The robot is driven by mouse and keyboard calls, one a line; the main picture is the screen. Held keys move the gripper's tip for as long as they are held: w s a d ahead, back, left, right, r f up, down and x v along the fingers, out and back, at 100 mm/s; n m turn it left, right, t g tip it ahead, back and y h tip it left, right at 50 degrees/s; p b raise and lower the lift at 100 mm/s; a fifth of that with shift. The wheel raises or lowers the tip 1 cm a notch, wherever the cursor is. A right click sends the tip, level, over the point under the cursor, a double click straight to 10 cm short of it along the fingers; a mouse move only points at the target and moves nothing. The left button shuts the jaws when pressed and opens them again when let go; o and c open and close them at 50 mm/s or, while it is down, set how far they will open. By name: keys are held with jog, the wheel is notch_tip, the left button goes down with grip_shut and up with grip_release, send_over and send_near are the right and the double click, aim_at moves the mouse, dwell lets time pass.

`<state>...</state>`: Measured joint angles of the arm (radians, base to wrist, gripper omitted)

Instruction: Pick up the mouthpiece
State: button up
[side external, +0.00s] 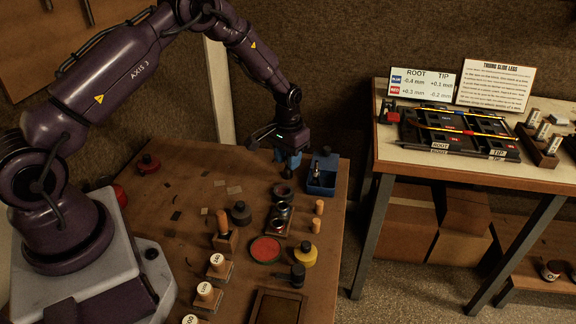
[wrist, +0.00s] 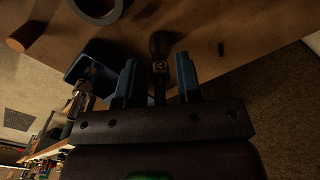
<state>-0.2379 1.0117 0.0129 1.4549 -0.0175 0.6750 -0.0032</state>
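My gripper (side external: 287,161) is above the back right part of the workbench, close to the left of a blue bin (side external: 322,186). In the wrist view the two blue fingers of my gripper (wrist: 159,78) are apart. A dark, rounded knob with a small metal collar (wrist: 160,66) shows in the gap between them; I cannot tell what it is or whether a finger touches it. A slim silver piece (side external: 314,169) stands up at the blue bin and may be the mouthpiece; its lower part is hidden. The bin also shows left of the fingers in the wrist view (wrist: 86,69).
Dark rings (side external: 283,192), wooden pegs (side external: 318,207), a yellow-based pot (side external: 305,254) and a red-topped disc (side external: 265,249) stand on the bench (side external: 175,205) in front. The bench's right edge is near the bin. A side table (side external: 480,170) holds a tray and signs.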

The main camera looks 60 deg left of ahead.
jog(key=shift+c, duration=0.4)
grip_shut()
jog(key=shift+r, duration=3.95)
